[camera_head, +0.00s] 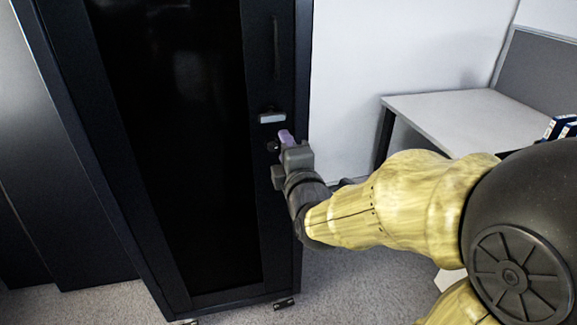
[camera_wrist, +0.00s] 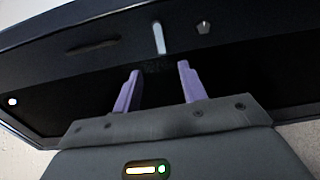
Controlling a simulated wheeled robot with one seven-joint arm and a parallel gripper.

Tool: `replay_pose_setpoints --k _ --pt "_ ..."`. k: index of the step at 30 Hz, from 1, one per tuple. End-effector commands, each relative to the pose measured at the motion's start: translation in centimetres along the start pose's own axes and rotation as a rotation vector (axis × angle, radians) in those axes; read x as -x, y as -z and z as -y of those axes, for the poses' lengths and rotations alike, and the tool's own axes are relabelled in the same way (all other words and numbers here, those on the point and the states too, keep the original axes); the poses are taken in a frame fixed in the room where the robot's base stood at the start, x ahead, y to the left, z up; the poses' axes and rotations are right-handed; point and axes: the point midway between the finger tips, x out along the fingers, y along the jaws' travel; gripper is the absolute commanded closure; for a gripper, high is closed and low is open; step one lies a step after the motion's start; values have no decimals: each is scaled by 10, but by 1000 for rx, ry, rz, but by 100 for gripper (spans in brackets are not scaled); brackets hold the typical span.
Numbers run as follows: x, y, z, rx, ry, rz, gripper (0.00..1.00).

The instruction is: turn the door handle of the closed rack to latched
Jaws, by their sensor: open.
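The closed rack (camera_head: 175,130) is a tall black cabinet with a dark glossy door panel. A short pale bar, which looks like the door handle (camera_head: 272,117), lies roughly horizontal on the right door frame. It also shows in the wrist view (camera_wrist: 159,38), as an upright pale bar beyond the fingertips. My gripper (camera_head: 285,137) is just below the handle in the head view, close to the door. In the wrist view its two purple fingers (camera_wrist: 158,72) are apart with nothing between them. The handle lies ahead of the gap, apparently not touched.
A dark round knob (camera_head: 272,146) sits below the handle; a small faceted piece shows in the wrist view (camera_wrist: 203,27). A long dark slot (camera_head: 276,48) is above the handle. A white desk (camera_head: 460,115) stands right of the rack. Grey carpet (camera_head: 345,285) is open in front.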

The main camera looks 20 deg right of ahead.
Motion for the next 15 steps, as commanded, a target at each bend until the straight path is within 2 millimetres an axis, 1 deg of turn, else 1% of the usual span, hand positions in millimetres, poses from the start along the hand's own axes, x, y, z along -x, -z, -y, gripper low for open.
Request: replay_pose_setpoints --k 1,6,15 --pt "5 0 3 -2 -3 0 58" --pt "14 0 2 -1 -1 -2 58" --pt "16 0 0 1 1 -2 58"
